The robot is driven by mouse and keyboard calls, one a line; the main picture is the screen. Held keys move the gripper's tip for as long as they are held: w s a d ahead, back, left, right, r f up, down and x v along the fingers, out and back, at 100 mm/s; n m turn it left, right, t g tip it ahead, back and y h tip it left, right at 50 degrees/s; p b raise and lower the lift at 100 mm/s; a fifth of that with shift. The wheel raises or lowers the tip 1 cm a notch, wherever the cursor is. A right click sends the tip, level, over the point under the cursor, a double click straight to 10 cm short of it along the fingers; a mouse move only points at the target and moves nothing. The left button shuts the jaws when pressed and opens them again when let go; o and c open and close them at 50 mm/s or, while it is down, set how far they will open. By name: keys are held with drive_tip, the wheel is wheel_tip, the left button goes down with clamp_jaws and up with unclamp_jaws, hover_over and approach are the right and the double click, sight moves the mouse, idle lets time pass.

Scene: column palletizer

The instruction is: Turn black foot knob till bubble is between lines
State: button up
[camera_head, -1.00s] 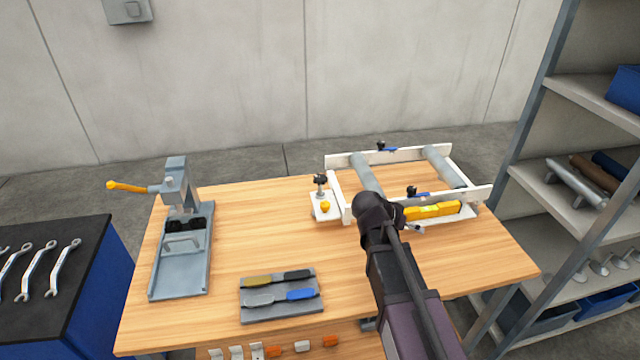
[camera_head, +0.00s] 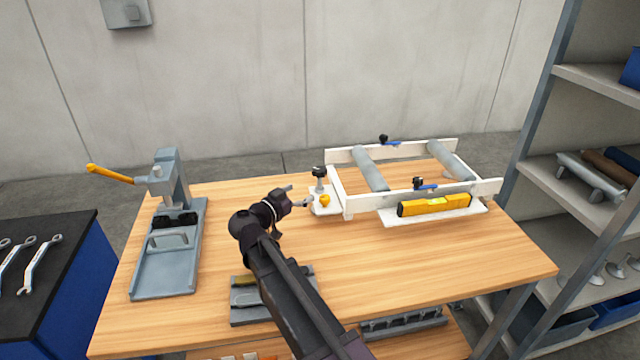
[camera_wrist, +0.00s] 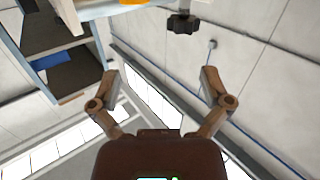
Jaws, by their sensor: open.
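The black foot knob (camera_head: 319,172) stands on a post at the left end of the white roller frame (camera_head: 348,205). It also shows at the top of the wrist view (camera_wrist: 183,23), ahead of and between the fingers. A yellow level (camera_head: 434,205) lies along the frame's near side; its bubble is too small to read. My gripper (camera_head: 299,196) is just left of the knob, apart from it. In the wrist view my gripper (camera_wrist: 161,85) is open with nothing between its fingers.
Black knobs with blue levers (camera_head: 426,187) are on the frame rails. A grey press (camera_head: 172,235) stands at left. A tool tray (camera_head: 245,313) lies behind my arm.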

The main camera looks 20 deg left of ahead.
sight(315, 175)
drive_tip(key=a, duration=0.2)
drive_tip(key=s+a+b, duration=0.1)
drive_tip(key=shift+a+f+t+y, duration=0.1)
drive_tip(key=shift+f+t+y, duration=0.2)
drive_tip(key=shift+t+y, duration=0.1)
drive_tip(key=shift+w, duration=0.1)
drive_tip(key=x, duration=1.3)
drive_tip(key=shift+w, duration=0.35)
drive_tip(key=shift+d, duration=0.2)
drive_tip(key=c, duration=1.2)
